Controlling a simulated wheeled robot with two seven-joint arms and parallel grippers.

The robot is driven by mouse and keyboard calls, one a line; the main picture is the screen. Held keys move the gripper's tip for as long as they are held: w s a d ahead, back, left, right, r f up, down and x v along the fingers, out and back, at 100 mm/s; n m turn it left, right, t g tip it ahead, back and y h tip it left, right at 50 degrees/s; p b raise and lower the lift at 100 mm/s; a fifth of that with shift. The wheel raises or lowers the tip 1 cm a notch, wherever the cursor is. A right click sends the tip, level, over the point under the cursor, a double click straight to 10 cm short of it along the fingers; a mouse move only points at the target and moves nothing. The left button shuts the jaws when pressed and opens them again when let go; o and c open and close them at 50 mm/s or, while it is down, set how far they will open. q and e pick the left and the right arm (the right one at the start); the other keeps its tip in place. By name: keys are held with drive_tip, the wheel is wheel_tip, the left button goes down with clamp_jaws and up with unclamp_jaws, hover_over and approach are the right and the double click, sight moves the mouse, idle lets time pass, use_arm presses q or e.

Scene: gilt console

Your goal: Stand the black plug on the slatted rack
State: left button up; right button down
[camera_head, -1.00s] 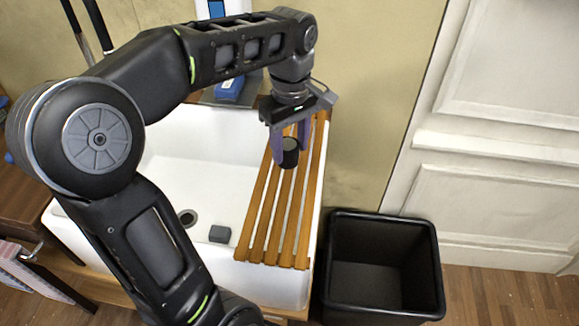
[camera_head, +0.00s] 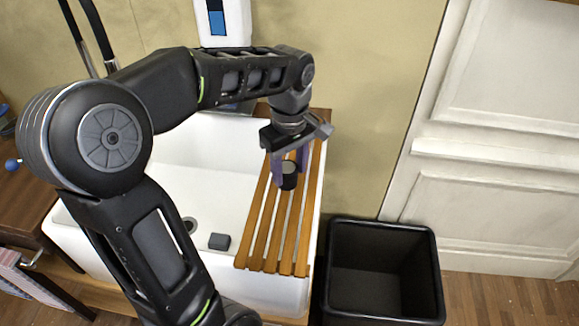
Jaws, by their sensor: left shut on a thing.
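The black plug (camera_head: 289,181) is a short dark cylinder with a paler top, held upright between the purple fingers of my left gripper (camera_head: 290,170). The gripper points down and is shut on the plug. The plug is over the slatted rack (camera_head: 268,232), toward its far half. I cannot tell whether the plug's underside touches the slats. The rack is made of wooden slats and lies across the right side of the white sink (camera_head: 180,215). My right gripper is not in view.
A small dark grey block (camera_head: 219,241) lies in the sink near the drain (camera_head: 189,225). A black open bin (camera_head: 382,270) stands on the floor right of the sink. A white dispenser (camera_head: 223,22) is on the wall behind. The rack's near half is clear.

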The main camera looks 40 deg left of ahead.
sight(290, 170)
use_arm(q)
drive_tip(key=o, duration=1.4)
drive_tip(key=shift+f, duration=0.1)
drive_tip(key=shift+o, duration=0.2)
drive_tip(key=shift+r, duration=0.2)
wheel_tip(290, 170, up, 6)
drive_tip(key=shift+r, duration=0.1)
wheel_tip(290, 170, up, 6)
drive_tip(key=p, duration=0.4)
drive_tip(key=shift+f, duration=0.2)
